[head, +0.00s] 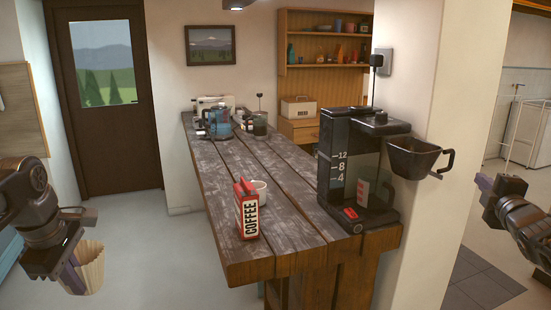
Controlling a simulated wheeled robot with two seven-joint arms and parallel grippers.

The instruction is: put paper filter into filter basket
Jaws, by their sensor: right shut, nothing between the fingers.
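The paper filter (92,268) is a beige, pleated cup at the lower left, held in the air well left of the table. My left gripper (74,276) is shut on its left side wall. The filter basket (411,160) is a black, open-topped cone with a handle on its right. It sticks out to the right of the black coffee maker (335,160), and its inside floor is hidden. My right gripper (484,188) is shut and empty, in the air to the right of the basket and apart from it.
A wall pillar (425,95) stands right behind the coffee maker. The table's front left is clear.

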